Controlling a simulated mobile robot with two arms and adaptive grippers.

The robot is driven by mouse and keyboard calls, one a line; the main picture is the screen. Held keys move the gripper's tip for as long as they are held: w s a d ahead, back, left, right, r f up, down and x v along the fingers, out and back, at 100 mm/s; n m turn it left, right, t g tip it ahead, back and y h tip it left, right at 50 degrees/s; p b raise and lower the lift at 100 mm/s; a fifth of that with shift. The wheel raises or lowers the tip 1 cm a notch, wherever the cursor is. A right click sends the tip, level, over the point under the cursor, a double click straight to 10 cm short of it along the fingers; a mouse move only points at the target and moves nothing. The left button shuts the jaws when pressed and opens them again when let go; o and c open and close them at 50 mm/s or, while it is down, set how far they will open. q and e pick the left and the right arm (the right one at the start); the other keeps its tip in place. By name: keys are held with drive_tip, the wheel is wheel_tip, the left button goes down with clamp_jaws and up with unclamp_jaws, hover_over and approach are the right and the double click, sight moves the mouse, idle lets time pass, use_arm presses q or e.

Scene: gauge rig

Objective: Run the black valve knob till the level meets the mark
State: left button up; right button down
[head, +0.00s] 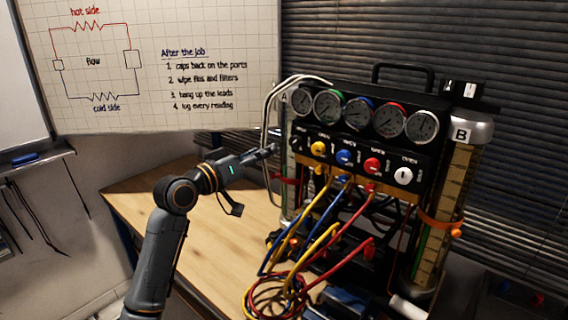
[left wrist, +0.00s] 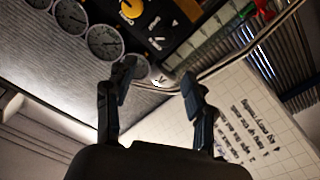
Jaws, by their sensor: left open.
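The gauge rig (head: 350,128) stands on the wooden table. The black valve knob (head: 298,144) is at the left end of its knob row, left of the yellow knob (head: 318,149). My left gripper (head: 268,151) is open and empty, left of the black knob and apart from it, by the left cylinder (head: 288,205). In the left wrist view its spread fingers (left wrist: 158,84) face the rig, with the yellow knob (left wrist: 131,8) beyond them. Cylinder B (head: 455,180) stands at the right with an orange band (head: 438,222). I cannot make out the liquid level. My right gripper is out of view.
Blue (head: 344,157), red (head: 372,166) and white (head: 402,175) knobs continue the row. Coiled hoses (head: 285,290) hang in front and spread over the table. Bent metal pipes (head: 270,105) run beside the left cylinder. The table's left part (head: 150,190) is clear.

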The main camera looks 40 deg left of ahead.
sight(293, 143)
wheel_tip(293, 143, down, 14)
drive_tip(key=b, duration=1.1)
use_arm(q)
drive_tip(key=w+m+p, duration=0.1)
drive_tip(key=w, duration=0.2)
drive_tip(key=w+d+m+p, duration=0.1)
drive_tip(key=w+m+p, duration=0.1)
drive_tip(key=w, duration=0.2)
drive_tip(key=w+f+m+p, duration=0.1)
drive_tip(key=w, duration=0.3)
drive_tip(key=shift+w+d+f+m+y, duration=0.1)
drive_tip(key=shift+d+m+y, duration=0.05)
drive_tip(key=shift+m+y, duration=0.25)
drive_tip(key=shift+w+d+f+p, duration=0.15)
drive_tip(key=shift+w+p, duration=0.15)
drive_tip(key=shift+w, duration=0.45)
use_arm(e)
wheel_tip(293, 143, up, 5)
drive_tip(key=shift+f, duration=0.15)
use_arm(q)
drive_tip(key=shift+c, duration=0.2)
clamp_jaws()
